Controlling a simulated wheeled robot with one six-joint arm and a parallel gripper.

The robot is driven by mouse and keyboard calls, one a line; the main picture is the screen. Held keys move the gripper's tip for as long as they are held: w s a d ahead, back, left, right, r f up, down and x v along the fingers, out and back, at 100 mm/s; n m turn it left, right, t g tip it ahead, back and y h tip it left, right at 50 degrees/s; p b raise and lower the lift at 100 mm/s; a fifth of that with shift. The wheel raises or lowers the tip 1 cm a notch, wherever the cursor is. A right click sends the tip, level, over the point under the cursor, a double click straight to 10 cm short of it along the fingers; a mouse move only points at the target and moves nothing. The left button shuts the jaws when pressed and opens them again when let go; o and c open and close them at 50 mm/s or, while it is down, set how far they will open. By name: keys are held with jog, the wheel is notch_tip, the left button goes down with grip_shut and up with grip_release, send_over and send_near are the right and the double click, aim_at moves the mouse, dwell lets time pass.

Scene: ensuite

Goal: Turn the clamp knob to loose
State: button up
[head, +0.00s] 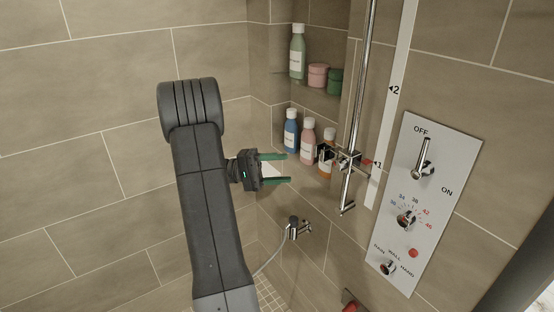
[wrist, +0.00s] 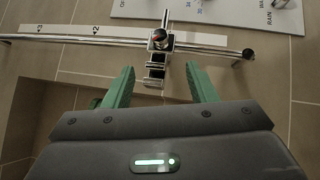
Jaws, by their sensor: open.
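The clamp (head: 349,162) is a chrome and black block around the vertical chrome rail (head: 358,100), near the 1 mark of the white scale. A small red pointer shows at its right. In the wrist view the clamp's round chrome and black knob (wrist: 160,40) sits on the rail (wrist: 100,41), ahead of my fingers. I cannot read the knob's setting. My gripper (head: 287,168) is open and empty, its green fingers pointing right toward the clamp with a gap between. In the wrist view my gripper (wrist: 160,70) has its fingertips apart, either side of the clamp's lower part in the picture.
Bottles (head: 308,136) stand in the wall niche behind the clamp, with more items on the shelf above. A white control panel (head: 428,195) with levers and dials is at the right. The tiled wall at left is clear.

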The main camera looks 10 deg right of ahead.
jog(key=shift+a+f, duration=0.1)
jog(key=shift+a, duration=0.1)
dwell(0.5)
jog(key=shift+d+f+b, duration=0.1)
jog(key=shift+d+b, duration=0.1)
jog(key=shift+b, duration=0.3)
jog(key=b+x, duration=0.3)
jog(key=b, duration=0.8)
jog(key=shift+s+d, duration=0.1)
jog(key=shift+d, duration=0.3)
jog(key=shift+d+r, duration=0.1)
jog(key=shift+r, duration=0.15)
jog(key=shift+a+r+p, duration=0.2)
jog(key=shift+p, duration=0.6)
